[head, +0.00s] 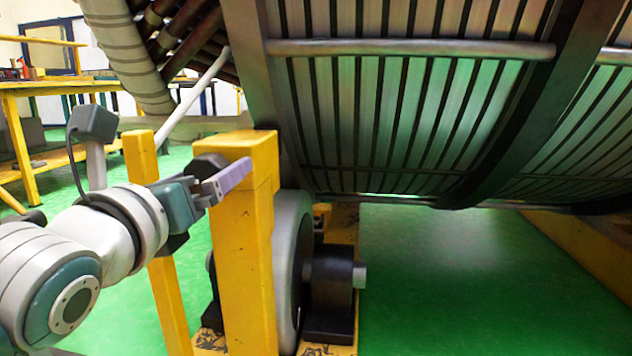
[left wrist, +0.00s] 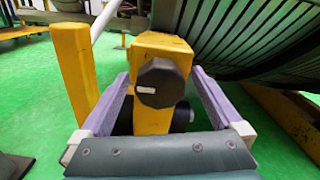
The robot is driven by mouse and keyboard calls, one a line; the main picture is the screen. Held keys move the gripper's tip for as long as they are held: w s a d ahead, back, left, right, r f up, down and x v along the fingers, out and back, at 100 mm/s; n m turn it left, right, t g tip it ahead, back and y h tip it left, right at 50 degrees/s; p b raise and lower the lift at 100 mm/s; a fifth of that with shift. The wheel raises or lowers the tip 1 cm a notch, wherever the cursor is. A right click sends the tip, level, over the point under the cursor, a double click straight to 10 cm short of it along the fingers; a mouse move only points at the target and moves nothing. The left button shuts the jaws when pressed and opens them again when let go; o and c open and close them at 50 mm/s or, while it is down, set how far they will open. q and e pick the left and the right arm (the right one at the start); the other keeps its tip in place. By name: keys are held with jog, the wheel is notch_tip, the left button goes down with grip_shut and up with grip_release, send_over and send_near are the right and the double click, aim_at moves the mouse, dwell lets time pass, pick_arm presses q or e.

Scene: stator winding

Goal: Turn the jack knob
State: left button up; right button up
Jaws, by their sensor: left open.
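The jack knob is a dark, faceted knob (left wrist: 162,83) on the face of a yellow post (left wrist: 165,44), with a small white label at its left. In the head view the knob (head: 208,164) shows partly behind my left gripper. My left gripper (head: 228,174) is at the post, open. In the left wrist view its two purple-padded fingers (left wrist: 160,80) lie on either side of the knob, with gaps visible on both sides. I cannot tell whether the fingers touch the post. My right gripper is in neither view.
A large ribbed stator (head: 420,120) hangs over the right and top. A grey wheel (head: 291,260) and a dark roller shaft stand right of the post. A thinner yellow post (head: 145,165) stands to the left. A yellow workbench (head: 40,90) is far left. Green floor (head: 440,270) is clear at right.

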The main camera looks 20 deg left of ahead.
pick_arm(q)
jog(key=shift+w+a, duration=0.15)
jog(key=shift+w, duration=0.35)
jog(key=c, duration=1.4)
